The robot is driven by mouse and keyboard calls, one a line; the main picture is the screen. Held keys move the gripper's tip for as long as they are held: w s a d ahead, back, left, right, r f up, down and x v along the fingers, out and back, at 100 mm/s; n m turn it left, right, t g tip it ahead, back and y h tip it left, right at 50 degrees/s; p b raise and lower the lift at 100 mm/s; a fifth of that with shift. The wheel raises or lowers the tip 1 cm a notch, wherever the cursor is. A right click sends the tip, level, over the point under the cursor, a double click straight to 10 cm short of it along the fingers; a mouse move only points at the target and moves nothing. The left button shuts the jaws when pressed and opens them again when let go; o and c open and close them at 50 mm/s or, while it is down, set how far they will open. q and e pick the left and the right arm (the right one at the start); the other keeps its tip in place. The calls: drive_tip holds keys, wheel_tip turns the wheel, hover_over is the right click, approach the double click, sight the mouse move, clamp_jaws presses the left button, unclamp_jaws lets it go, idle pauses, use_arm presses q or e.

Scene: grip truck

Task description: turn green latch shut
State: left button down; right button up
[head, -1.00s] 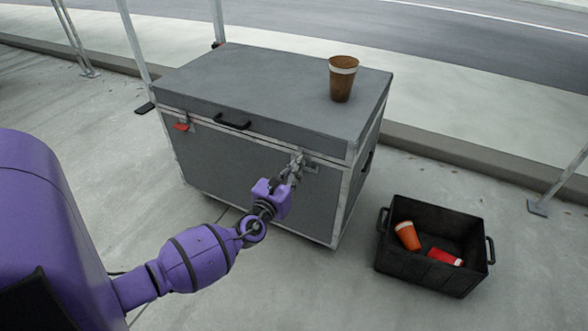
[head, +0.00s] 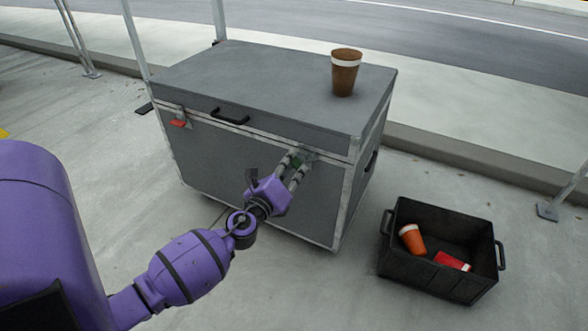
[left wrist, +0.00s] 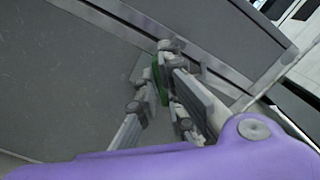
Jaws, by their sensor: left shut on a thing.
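The green latch (head: 297,162) is on the front of a grey case (head: 240,165), near its right end just below the lid. It also shows in the left wrist view (left wrist: 160,80), mostly hidden between my fingers. My left gripper (head: 295,163) has its fingertips on both sides of the latch and is shut on it. The fingers show in the left wrist view (left wrist: 158,82), tilted against the case front. The exact angle of the latch is hard to tell. A red latch (head: 178,123) is on the left of the case front. My right gripper is not in view.
A brown cup (head: 345,72) stands on the case lid. A black handle (head: 230,117) is on the case front. A black crate (head: 435,275) with an orange cup (head: 412,240) and a red thing (head: 452,261) stands on the pavement at right. Thin metal poles stand around.

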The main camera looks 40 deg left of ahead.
use_arm(q)
drive_tip(key=shift+f+n, duration=0.15)
drive_tip(key=shift+n, duration=2.25)
drive_tip(key=shift+f+n, duration=0.15)
drive_tip(key=shift+n, duration=2.25)
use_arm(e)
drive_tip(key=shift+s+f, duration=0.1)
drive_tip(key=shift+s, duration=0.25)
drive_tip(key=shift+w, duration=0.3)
use_arm(q)
drive_tip(key=c, duration=1.9)
unclamp_jaws()
drive_tip(key=shift+o, duration=0.2)
drive_tip(key=shift+s, duration=0.1)
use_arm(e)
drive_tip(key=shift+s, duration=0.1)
